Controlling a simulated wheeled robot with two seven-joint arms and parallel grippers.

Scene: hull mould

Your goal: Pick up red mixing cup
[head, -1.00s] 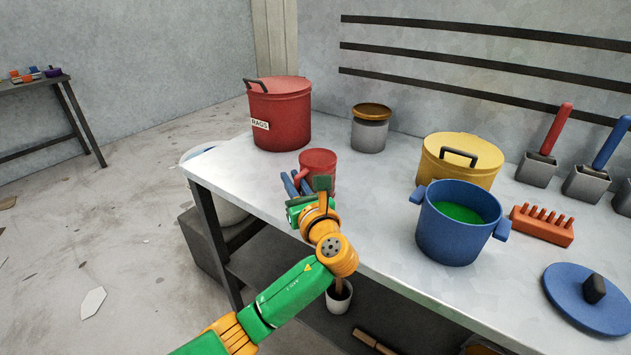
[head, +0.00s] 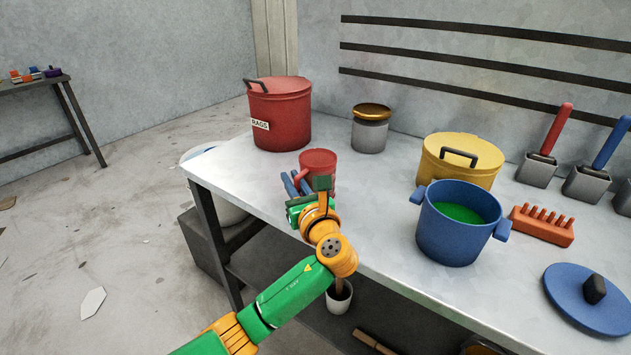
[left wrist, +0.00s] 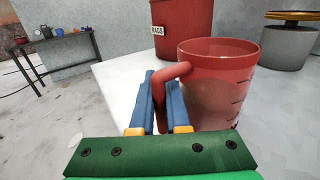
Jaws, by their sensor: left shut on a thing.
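The red mixing cup (head: 319,168) stands upright near the left end of the metal table, partly hidden behind my left gripper (head: 296,184). In the left wrist view the cup (left wrist: 218,88) is translucent red with dark marks on its side, and its handle (left wrist: 172,76) points left. My left gripper's blue fingers (left wrist: 162,105) are shut on the handle, one on each side. I cannot tell whether the cup's base touches the table. My right gripper is not in view.
A red rags bin (head: 281,118) stands behind the cup, with a lidded grey jar (head: 370,130) to its right. A blue pot (head: 458,240) with green contents and a yellow lidded pot (head: 440,160) stand further right. The table (head: 375,205) is clear between cup and pots.

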